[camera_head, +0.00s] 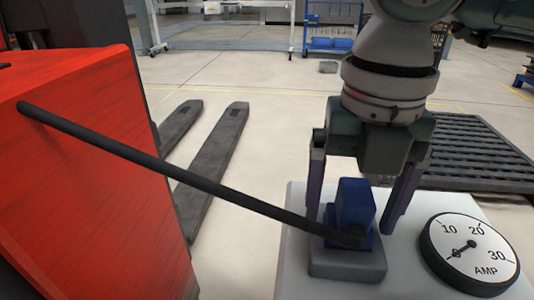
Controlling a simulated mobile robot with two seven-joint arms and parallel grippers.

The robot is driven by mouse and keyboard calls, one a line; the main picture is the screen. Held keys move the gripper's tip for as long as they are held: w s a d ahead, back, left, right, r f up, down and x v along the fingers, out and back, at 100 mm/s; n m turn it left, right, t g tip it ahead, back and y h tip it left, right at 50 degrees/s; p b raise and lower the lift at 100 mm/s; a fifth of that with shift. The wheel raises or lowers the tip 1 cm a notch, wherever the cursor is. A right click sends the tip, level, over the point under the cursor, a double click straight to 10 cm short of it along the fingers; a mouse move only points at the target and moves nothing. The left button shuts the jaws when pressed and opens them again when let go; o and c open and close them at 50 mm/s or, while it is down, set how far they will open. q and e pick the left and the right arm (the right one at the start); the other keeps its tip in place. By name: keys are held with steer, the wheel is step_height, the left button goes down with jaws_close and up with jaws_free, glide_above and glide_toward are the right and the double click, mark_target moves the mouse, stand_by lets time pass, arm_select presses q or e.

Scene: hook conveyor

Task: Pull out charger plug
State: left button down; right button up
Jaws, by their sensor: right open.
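The blue charger plug (355,203) stands upright in a grey socket base (346,265) on top of a light grey charger box (300,236). A thick black cable (190,180) runs from the plug's lower front up to the red machine at left. My right gripper (360,205) points down over the plug. Its fingers are apart, one on each side of the plug, with a visible gap on the right side. The left finger's tip is close to the plug, and I cannot tell whether it touches. My left gripper is not in view.
A round AMP gauge (469,252) sits on the box at right. The red machine (95,150) fills the left side, with dark forks (215,150) behind it. A dark slatted pallet (475,150) lies on the floor at right. The floor between is mostly clear.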

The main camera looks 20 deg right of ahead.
mark_target(357, 191)
jaws_close()
stand_by(0.7)
steer(key=shift+r, duration=0.1)
steer(key=shift+r+p, duration=2.1)
steer(key=shift+r, duration=0.25)
steer(key=shift+r+p, duration=0.5)
steer(key=shift+r, duration=0.1)
